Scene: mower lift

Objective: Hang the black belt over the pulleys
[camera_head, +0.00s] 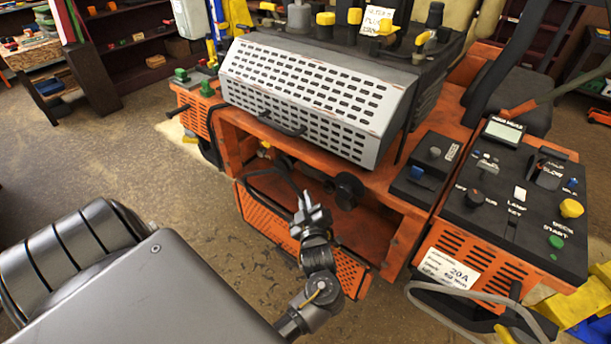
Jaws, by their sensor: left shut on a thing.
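Part of the belt is hard to make out against the dark bay. A black round pulley (345,190) sits in the bay, just right of and beyond the gripper, apart from it. Other pulleys are not clear from here. My right gripper is not in view.
A white slotted cover (310,95) with a black handle overhangs the bay. An orange slotted panel (268,222) is low in front, close to my gripper. A control panel (515,200) with knobs stands at right, with a grey cable below. The floor at left is clear.

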